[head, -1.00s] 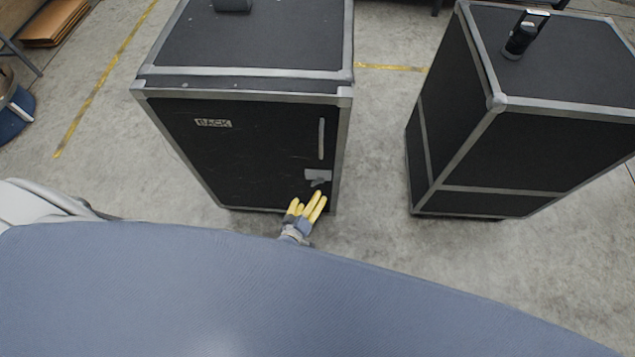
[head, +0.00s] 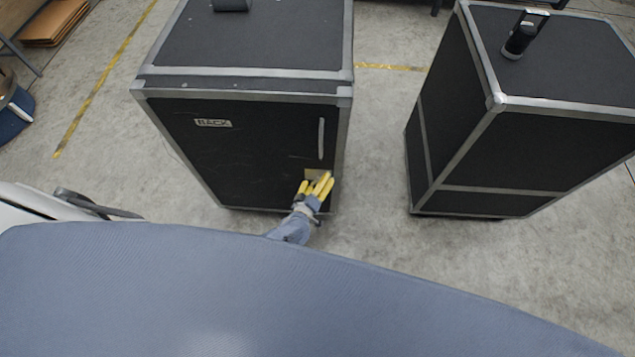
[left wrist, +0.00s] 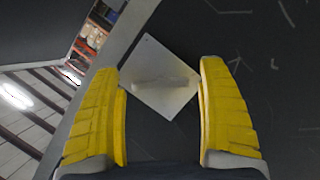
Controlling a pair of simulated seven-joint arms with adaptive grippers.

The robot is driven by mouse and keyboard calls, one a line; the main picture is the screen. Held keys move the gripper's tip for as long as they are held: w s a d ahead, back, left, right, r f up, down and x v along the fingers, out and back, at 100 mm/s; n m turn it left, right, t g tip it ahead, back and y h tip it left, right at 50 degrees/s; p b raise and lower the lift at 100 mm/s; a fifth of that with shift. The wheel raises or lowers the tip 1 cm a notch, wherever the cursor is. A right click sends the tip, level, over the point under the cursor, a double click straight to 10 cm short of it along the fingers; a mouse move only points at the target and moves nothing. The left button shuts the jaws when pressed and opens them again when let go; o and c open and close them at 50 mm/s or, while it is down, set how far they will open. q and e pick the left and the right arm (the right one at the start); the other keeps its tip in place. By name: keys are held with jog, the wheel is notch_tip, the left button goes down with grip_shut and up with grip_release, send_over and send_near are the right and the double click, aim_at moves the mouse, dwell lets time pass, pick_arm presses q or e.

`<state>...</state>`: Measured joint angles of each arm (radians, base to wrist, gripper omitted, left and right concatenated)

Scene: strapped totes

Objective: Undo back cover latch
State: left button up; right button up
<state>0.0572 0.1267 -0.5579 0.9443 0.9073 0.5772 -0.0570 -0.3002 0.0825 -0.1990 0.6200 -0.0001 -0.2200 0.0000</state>
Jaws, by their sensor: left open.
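The back cover (head: 240,150) is the black front panel of a tall silver-edged case, marked with a white "BACK" label (head: 213,123). Its latch (head: 316,174) is a small light plate low near the panel's right edge, partly hidden by my fingers. In the left wrist view the latch plate (left wrist: 159,99) looks tilted, with a raised grey handle (left wrist: 164,82) across it. My left gripper (head: 318,182), with yellow fingers, is open at the latch. Its fingertips (left wrist: 160,77) are on either side of the plate; I cannot tell whether they touch it. My right gripper is not in view.
A vertical bar handle (head: 321,138) is on the cover above the latch. A second black case (head: 520,150) stands to the right, with a gap of bare concrete floor (head: 380,150) between. Brown boards (head: 54,22) lie at the far left.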

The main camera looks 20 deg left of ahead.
pick_arm(q)
jog(key=shift+c, duration=0.2)
jog(key=c, duration=1.6)
grip_shut()
